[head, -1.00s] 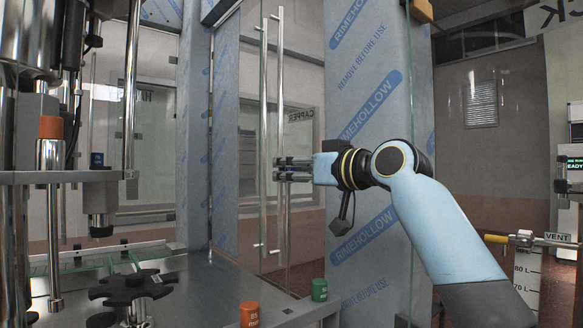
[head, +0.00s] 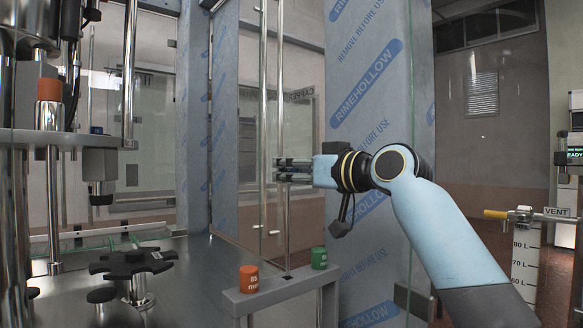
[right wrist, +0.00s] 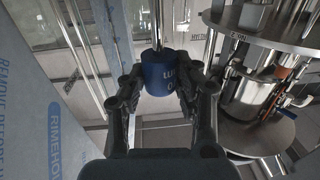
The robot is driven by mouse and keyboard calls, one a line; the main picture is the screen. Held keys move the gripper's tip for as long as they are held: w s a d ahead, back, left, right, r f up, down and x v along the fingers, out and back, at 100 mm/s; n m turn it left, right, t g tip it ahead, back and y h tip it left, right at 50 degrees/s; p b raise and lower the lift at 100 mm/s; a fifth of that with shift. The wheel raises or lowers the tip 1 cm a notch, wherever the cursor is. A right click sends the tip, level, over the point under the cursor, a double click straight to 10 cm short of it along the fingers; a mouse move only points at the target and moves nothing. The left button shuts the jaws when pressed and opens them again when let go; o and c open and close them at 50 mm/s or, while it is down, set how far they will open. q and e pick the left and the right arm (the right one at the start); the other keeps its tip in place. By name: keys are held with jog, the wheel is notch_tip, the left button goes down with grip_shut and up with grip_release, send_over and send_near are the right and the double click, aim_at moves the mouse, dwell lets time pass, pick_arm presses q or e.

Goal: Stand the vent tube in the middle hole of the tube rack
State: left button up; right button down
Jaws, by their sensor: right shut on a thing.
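My right gripper (head: 290,170) is shut on the blue cap (right wrist: 165,73) of the vent tube, whose bright metal rod (right wrist: 157,25) leads away from the cap in the right wrist view. In the head view the fingers hide the cap. The thin rod (head: 287,225) hangs upright below the gripper. The tube rack (head: 280,293) is a grey bar below it. The rod's lower end lies between the rack's two capped tubes, over the middle hole; I cannot tell whether it has entered. My left gripper is not in view.
An orange cap (head: 249,279) stands at the rack's left and a green cap (head: 319,258) at its right. A black star wheel (head: 132,262) and steel machine parts stand at left. A film-wrapped panel (head: 375,100) rises behind my arm. Door handles (head: 262,120) are behind the gripper.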

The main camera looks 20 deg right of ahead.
aim_at(292, 280)
jog(key=shift+f+b, duration=6.6)
jog(key=shift+f, duration=2.5)
jog(key=shift+f, duration=0.25)
jog(key=c, duration=0.9)
grip_release()
jog(key=shift+s, duration=0.1)
